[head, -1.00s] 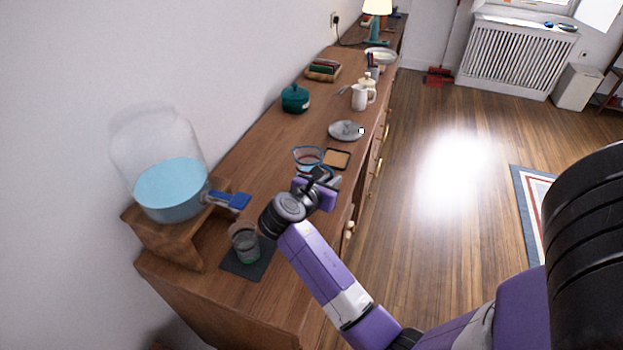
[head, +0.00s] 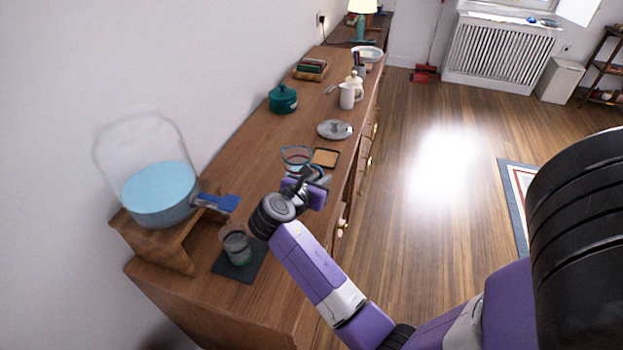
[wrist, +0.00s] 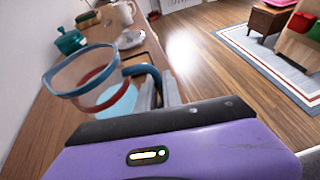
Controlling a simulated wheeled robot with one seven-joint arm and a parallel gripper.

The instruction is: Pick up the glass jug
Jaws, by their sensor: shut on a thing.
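The glass jug (wrist: 80,75) is clear, with a blue rim, a red band and a blue handle. It shows large at the left of the wrist view and looks tilted there. In the head view the jug (head: 297,156) shows just beyond my gripper (head: 312,184), which hides its lower part. In the wrist view my gripper (wrist: 158,92) is shut on the jug's handle, at the jug's right side. I cannot tell whether the jug's base touches the wooden counter (head: 262,135).
A framed tan board (head: 325,157) lies right beside the jug. Beyond are a grey lid (head: 335,129), a teal pot (head: 283,99) and a white mug (head: 347,96). Nearer stand a dispenser (head: 158,192) and a drinking glass (head: 237,246). Open floor (head: 440,250) lies right.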

